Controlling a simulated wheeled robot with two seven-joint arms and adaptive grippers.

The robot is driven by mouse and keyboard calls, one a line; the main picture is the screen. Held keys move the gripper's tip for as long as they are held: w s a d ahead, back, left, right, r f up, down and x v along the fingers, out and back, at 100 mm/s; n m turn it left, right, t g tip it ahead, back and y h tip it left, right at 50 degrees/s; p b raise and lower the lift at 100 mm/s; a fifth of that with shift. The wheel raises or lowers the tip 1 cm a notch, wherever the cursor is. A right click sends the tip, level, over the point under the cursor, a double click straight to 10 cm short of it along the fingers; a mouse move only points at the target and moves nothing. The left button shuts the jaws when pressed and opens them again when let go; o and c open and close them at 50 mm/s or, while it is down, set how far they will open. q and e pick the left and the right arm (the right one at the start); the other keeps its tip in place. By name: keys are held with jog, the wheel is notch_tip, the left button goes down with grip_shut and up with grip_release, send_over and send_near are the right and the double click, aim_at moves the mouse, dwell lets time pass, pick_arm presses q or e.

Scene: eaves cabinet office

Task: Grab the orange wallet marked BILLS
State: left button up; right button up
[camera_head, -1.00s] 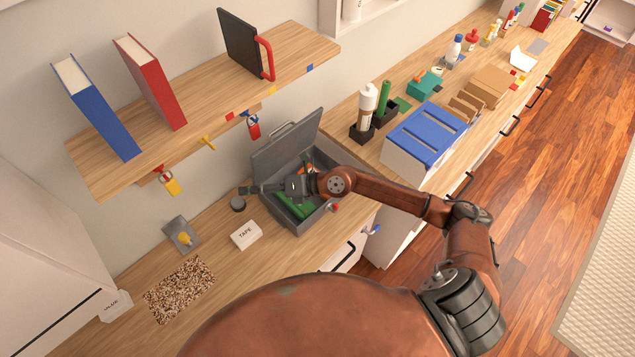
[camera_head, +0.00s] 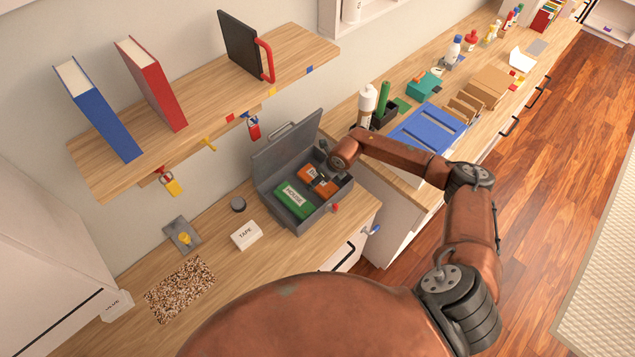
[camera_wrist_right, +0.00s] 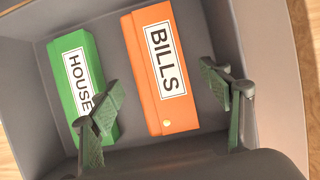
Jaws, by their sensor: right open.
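The orange wallet marked BILLS (camera_head: 316,180) lies in the open grey metal box (camera_head: 297,212) on the counter. It also shows in the right wrist view (camera_wrist_right: 160,70), its label facing up. A green wallet marked HOUSE (camera_head: 293,199) lies beside it, to the left in the right wrist view (camera_wrist_right: 80,85). My right gripper (camera_head: 322,178) is over the box. In the right wrist view my right gripper (camera_wrist_right: 165,108) is open and empty, one finger near the green wallet's lower edge, the other right of the orange wallet. My left gripper is not seen.
The box's raised lid (camera_head: 285,145) stands at its back. A wooden shelf (camera_head: 205,110) with binders and hanging keys is above, on the left.

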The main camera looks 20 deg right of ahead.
jog(key=shift+x, duration=1.1)
jog(key=c, duration=1.3)
